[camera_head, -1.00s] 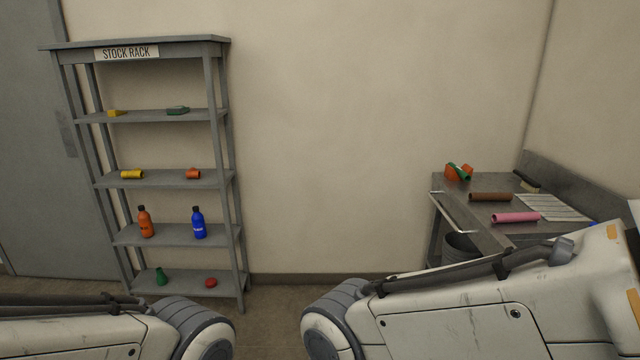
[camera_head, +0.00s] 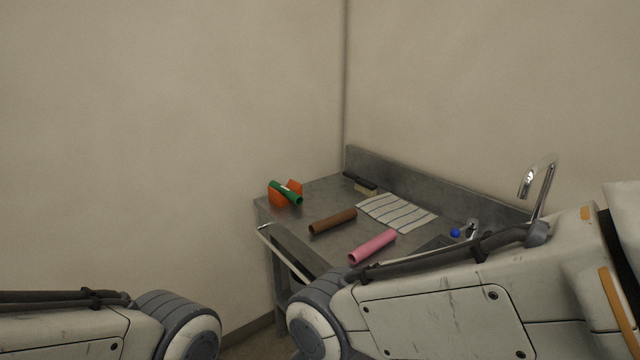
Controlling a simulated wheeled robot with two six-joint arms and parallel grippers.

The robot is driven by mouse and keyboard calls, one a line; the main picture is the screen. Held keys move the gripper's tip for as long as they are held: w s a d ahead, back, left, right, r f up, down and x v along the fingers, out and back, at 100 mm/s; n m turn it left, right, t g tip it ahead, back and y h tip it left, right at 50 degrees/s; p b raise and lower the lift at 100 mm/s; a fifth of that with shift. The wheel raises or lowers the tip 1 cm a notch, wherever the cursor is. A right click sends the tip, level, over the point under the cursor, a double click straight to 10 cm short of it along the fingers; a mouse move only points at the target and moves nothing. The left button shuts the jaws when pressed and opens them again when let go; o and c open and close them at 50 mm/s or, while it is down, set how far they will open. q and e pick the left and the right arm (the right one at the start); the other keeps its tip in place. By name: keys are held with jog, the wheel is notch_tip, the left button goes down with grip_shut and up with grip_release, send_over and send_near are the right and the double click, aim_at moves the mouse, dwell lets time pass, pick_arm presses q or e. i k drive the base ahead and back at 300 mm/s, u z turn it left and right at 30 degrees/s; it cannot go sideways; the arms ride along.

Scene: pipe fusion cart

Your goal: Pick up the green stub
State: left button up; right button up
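A green stub (camera_head: 287,192), a short tube with a pale mark, lies tilted across an orange holder (camera_head: 277,197). Both are at the far left corner of the metal bench (camera_head: 325,188). Both of my arms show in the lower part of the view, well short of the stub. Neither gripper is in the picture.
A brown tube (camera_head: 333,221) and a pink tube (camera_head: 373,246) lie on the bench beside a striped cloth (camera_head: 396,212). A brush (camera_head: 360,183) lies at the back edge. A blue ball (camera_head: 455,232) and a faucet (camera_head: 540,185) are at the right. A rail (camera_head: 285,247) runs along the bench front.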

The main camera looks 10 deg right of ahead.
aim_at(291, 196)
jog(key=u, duration=0.05)
jog(key=i, duration=0.5)
jog(key=u, duration=1)
jog(key=i, duration=1.35)
jog(key=z, duration=0.85)
jog(key=i, duration=0.65)
jog(key=z, duration=0.6)
